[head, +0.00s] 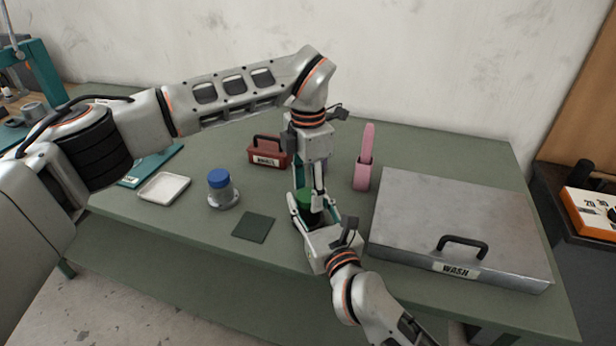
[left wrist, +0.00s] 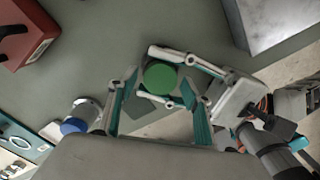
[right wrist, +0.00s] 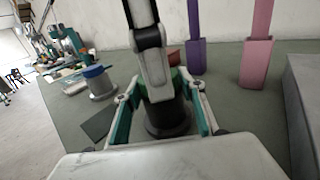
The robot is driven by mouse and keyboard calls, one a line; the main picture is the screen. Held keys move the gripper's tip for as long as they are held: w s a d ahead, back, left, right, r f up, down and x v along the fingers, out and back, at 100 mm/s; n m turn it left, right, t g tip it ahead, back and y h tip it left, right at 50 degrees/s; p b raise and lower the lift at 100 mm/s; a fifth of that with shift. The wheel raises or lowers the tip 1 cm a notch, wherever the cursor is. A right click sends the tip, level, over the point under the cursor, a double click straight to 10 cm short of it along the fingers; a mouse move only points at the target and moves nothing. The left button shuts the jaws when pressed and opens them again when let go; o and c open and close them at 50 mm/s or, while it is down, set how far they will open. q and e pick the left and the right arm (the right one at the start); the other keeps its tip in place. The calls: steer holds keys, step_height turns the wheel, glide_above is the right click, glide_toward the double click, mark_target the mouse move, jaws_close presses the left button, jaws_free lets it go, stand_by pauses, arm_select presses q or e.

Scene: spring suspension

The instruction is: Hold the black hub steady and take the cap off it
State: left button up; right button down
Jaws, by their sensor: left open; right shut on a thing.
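The black hub (right wrist: 167,118) stands upright on the green table with a green cap (left wrist: 160,77) on top. My right gripper (right wrist: 165,100) is shut around the hub from the front, one finger on each side. My left gripper (left wrist: 158,92) points down from above and is open, its fingers spread apart over the cap. In the head view the cap (head: 304,198) shows between the left fingers, and the hub is mostly hidden by both grippers. In the right wrist view a left finger covers much of the cap. I cannot tell whether the left fingers touch it.
A grey hub with a blue cap (head: 219,180) stands to the left, beside a white tray (head: 164,188). A dark square mat (head: 254,225) lies nearer. A red carrier (head: 268,150) and a pink holder (head: 363,172) stand behind. The metal WASH box (head: 450,220) fills the right side.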

arm_select(q)
steer(key=shift+f, duration=0.3)
steer(key=c, duration=1.1)
steer(key=shift+n, duration=1.7)
steer(key=shift+c, duration=0.2)
steer(key=o, duration=1.2)
